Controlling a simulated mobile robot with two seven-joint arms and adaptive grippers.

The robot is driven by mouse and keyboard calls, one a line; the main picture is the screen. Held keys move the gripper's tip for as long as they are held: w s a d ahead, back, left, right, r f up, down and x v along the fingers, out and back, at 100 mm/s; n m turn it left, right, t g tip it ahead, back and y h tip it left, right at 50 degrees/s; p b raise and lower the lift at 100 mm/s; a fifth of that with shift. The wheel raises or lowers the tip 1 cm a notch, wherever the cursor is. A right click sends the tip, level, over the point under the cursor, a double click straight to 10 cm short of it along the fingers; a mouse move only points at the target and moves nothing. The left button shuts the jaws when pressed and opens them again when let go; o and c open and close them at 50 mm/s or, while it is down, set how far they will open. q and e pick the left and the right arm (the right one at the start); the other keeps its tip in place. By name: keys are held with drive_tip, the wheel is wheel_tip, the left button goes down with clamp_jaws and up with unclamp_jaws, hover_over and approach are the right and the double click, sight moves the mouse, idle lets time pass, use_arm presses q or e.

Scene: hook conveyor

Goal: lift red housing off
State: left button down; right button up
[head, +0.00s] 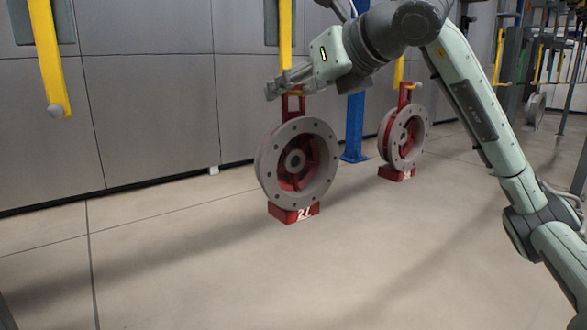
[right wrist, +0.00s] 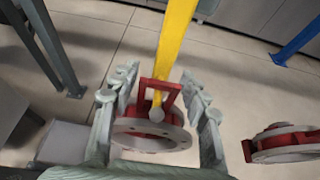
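The nearer red housing (head: 298,162) has a grey bolted flange, a red spoked centre, a red handle frame on top and a numbered red block below. It hangs clear of the floor at a yellow hook bar (head: 285,40). My right gripper (head: 277,88) is at the height of the handle. In the right wrist view its fingers (right wrist: 160,76) are open, one on each side of the red handle (right wrist: 160,88), with nothing held. The hook's ball end (right wrist: 156,114) shows within the handle opening. My left gripper is not in view.
A second red housing (head: 404,138) hangs farther back to the right. A blue post (head: 355,125) stands between the two. An empty yellow hook (head: 48,60) hangs at the left. Grey wall panels (head: 150,110) stand behind, and the floor (head: 180,270) in front is clear.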

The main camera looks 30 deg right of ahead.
clamp_jaws()
drive_tip(key=shift+r, duration=0.25)
drive_tip(key=shift+r, duration=0.15)
